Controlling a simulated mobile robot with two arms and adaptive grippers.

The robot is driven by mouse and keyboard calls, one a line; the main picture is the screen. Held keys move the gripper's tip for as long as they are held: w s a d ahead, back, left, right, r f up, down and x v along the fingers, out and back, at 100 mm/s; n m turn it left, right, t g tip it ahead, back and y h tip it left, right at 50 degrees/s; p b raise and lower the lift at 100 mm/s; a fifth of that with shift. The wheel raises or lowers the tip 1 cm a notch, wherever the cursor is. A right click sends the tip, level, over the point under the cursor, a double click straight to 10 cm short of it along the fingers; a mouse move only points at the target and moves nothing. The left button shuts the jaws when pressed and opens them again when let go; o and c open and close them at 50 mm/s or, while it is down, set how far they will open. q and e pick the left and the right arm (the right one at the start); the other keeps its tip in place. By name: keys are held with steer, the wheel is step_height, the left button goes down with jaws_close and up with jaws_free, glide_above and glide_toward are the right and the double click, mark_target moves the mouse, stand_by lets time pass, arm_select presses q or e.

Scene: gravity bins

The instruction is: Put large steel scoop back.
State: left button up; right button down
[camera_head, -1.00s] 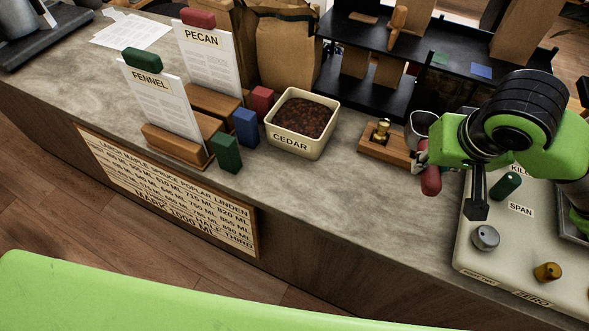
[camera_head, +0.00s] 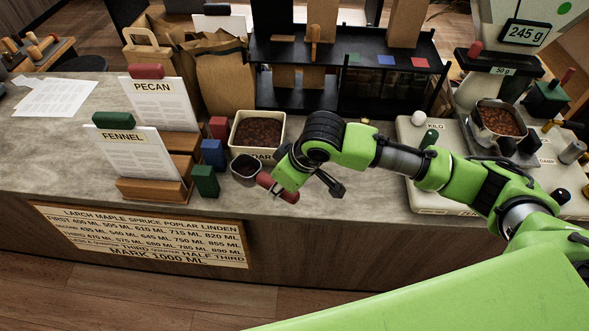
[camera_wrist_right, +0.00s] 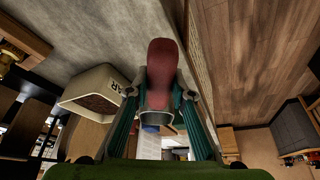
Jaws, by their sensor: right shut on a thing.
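The steel scoop with a red handle (camera_head: 264,181) is in my right gripper (camera_head: 283,187), which is shut on the handle. Its metal cup (camera_head: 245,167) is held over the counter, in front of the CEDAR bin (camera_head: 258,131) and right of the green block (camera_head: 205,181). I cannot tell whether the cup touches the counter. In the right wrist view the red handle (camera_wrist_right: 162,65) lies between the two fingers (camera_wrist_right: 160,105), and the CEDAR bin (camera_wrist_right: 92,94) is at the left. My arm partly hides the bin's label. My left gripper is out of view.
The FENNEL card (camera_head: 130,155) and PECAN card (camera_head: 160,100) stand in wooden holders at the left. Blue (camera_head: 213,153) and red (camera_head: 219,128) blocks stand near the bin. A black shelf (camera_head: 345,60) is behind. The scale (camera_head: 440,196) is at the right.

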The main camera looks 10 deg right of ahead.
steer(key=shift+a+f, duration=0.1)
steer(key=shift+a, duration=0.15)
steer(key=shift+w+d+f, duration=0.1)
steer(key=shift+d+f, duration=0.05)
steer(key=shift+p, duration=0.6)
step_height(320, 180, down, 4)
steer(key=shift+f+b, duration=0.25)
steer(key=shift+b, duration=0.5)
steer(key=shift+f, duration=0.7)
arm_select(q)
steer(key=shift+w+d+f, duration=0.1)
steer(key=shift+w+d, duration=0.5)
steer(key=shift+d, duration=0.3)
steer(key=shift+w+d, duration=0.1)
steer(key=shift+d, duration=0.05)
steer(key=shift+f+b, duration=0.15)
steer(key=shift+b, duration=0.15)
arm_select(e)
steer(key=shift+f, duration=0.55)
